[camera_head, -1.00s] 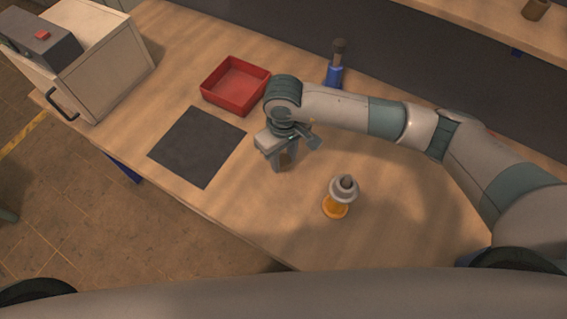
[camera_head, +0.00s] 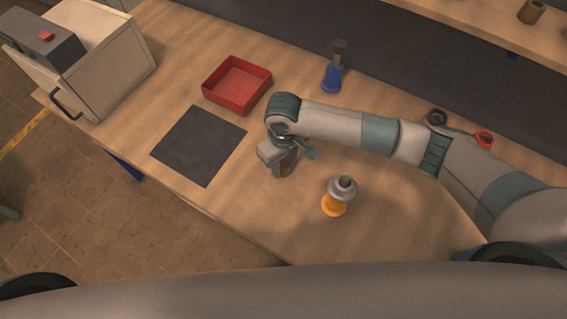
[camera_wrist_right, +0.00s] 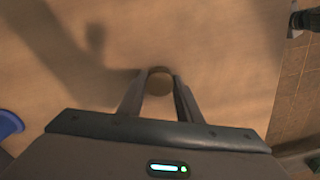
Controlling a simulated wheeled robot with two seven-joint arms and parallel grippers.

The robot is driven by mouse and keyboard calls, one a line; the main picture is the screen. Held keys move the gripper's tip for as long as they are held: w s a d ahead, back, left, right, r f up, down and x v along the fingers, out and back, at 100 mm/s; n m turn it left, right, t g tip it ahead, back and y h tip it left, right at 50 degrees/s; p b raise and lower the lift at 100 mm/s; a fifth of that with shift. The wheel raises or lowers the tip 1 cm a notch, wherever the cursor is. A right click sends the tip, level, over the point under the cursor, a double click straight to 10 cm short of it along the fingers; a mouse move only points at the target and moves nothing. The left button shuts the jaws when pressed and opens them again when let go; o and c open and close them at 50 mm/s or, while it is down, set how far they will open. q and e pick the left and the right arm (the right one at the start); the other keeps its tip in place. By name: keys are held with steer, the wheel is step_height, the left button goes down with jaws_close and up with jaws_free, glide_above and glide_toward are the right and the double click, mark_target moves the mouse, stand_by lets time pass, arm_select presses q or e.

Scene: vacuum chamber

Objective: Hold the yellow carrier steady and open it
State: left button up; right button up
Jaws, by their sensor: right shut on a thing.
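The yellow carrier (camera_head: 334,206) stands upright on the table, right of my right gripper. It has an orange-yellow base and a grey upper part (camera_head: 342,188) with a dark top. My right gripper (camera_head: 284,168) is low over the table, apart from the carrier. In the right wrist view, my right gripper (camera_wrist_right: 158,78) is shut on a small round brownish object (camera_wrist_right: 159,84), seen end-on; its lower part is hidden. My left gripper is not in view.
A red tray (camera_head: 237,86) and a dark mat (camera_head: 198,146) lie to the left. A blue-based item (camera_head: 332,78) stands behind. A black ring-like item (camera_head: 437,118) and a red one (camera_head: 485,139) show behind my arm. A box with a handle (camera_head: 108,67) is far left.

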mark_target(284, 167)
steer(key=o, duration=1.2)
steer(key=shift+c, duration=0.2)
steer(key=shift+r, duration=0.1)
steer(key=shift+r+p, duration=0.1)
steer(key=shift+p, duration=0.3)
steer(key=shift+w+r+b, duration=0.1)
steer(key=shift+r+b, duration=0.05)
steer(key=shift+b, duration=0.2)
step_height(284, 167, up, 12)
steer(key=b, duration=0.4)
steer(key=shift+f+b, duration=0.2)
steer(key=shift+b, duration=0.2)
steer(key=shift+s+f, duration=0.1)
steer(key=shift+s, duration=0.1)
